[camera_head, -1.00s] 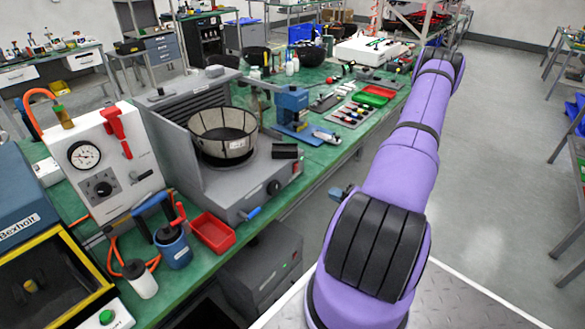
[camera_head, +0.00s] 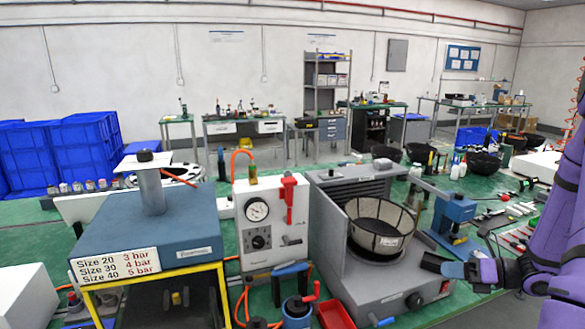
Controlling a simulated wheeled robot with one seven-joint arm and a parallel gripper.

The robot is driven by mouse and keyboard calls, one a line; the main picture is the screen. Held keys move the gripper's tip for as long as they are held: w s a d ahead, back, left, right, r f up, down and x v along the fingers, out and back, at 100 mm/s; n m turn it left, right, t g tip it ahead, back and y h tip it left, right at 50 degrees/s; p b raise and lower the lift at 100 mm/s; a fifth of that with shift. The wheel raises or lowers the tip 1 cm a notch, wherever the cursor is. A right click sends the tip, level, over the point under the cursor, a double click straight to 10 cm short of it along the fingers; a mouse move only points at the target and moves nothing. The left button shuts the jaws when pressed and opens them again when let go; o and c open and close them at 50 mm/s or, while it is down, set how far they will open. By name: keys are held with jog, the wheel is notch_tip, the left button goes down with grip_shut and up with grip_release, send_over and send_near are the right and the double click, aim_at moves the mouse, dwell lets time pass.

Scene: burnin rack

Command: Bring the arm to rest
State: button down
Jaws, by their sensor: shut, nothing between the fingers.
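My purple arm (camera_head: 563,230) is folded along the right edge of the head view, and part of it is cut off by the frame. My gripper (camera_head: 452,270) points left, at the right front of the grey sieve machine (camera_head: 345,265). It is shut and empty.
The green bench carries a round mesh sieve (camera_head: 380,228), a white gauge box (camera_head: 258,232), a blue press (camera_head: 455,215) and a blue-topped unit with a size sign (camera_head: 115,266). Blue crates (camera_head: 85,150) stand at the back left.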

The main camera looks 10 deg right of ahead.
jog(key=s+a+r+n+g+h, duration=0.4)
jog(key=a+r+n+g, duration=0.5)
jog(key=a+r+n, duration=0.75)
jog(key=s+a+r+n+t+h, duration=0.2)
jog(key=s+r+n+h, duration=0.2)
jog(key=n, duration=0.5)
jog(key=s+a+r+n+t+h, duration=0.2)
jog(key=s+r+n+h, duration=0.1)
jog(key=s+r+n, duration=0.4)
jog(key=shift+r+n+t+h, duration=0.2)
jog(key=shift+n+t+h, duration=0.2)
jog(key=shift+n, duration=0.55)
jog(key=shift+s, duration=0.1)
